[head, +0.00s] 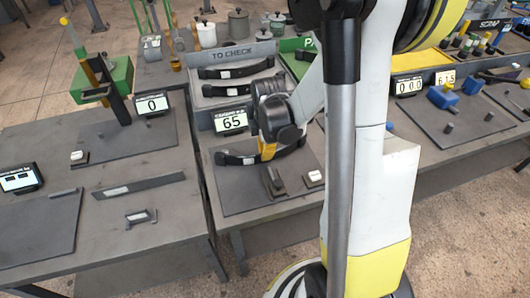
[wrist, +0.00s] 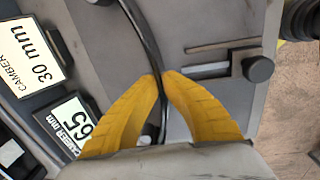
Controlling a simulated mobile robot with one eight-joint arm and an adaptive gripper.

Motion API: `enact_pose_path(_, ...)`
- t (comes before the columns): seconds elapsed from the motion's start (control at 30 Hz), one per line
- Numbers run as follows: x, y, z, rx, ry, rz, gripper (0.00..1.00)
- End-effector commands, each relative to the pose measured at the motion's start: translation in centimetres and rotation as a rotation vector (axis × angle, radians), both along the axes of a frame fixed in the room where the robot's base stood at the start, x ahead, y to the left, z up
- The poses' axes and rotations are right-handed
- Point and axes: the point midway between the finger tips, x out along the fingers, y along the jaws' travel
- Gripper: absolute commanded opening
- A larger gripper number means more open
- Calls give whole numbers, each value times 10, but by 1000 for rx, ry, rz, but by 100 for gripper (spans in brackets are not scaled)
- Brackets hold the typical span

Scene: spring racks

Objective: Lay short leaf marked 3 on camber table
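A dark curved leaf (head: 288,152) with a pale label lies at the camber table (head: 235,203), a grey plate beside a display reading 65 (head: 231,121). My gripper (head: 268,152) is at the middle of this leaf. In the wrist view, my yellow fingertips (wrist: 161,76) are closed on the leaf (wrist: 148,45) from both sides, and it runs edge-on between them. The number on the leaf is not readable. I cannot tell whether it rests on the plate or is slightly above. Two more dark leaves (head: 236,71) lie in the TO CHECK tray (head: 236,54).
Small dark blocks (head: 274,180) and a white-topped button box (head: 314,179) stand on the plate's right. In the wrist view, a round knob (wrist: 258,69) is right of my fingers and a sign reads CAMBER 30 mm (wrist: 30,60). A flat bar (head: 138,186) lies on the left bench.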

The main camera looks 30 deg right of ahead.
Motion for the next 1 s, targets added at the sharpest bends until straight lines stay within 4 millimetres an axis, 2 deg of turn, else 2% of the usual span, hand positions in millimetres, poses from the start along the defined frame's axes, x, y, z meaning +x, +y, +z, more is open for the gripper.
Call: enact_pose_path(1.0, 9, -3, 0, 0, -1, 0, 0)
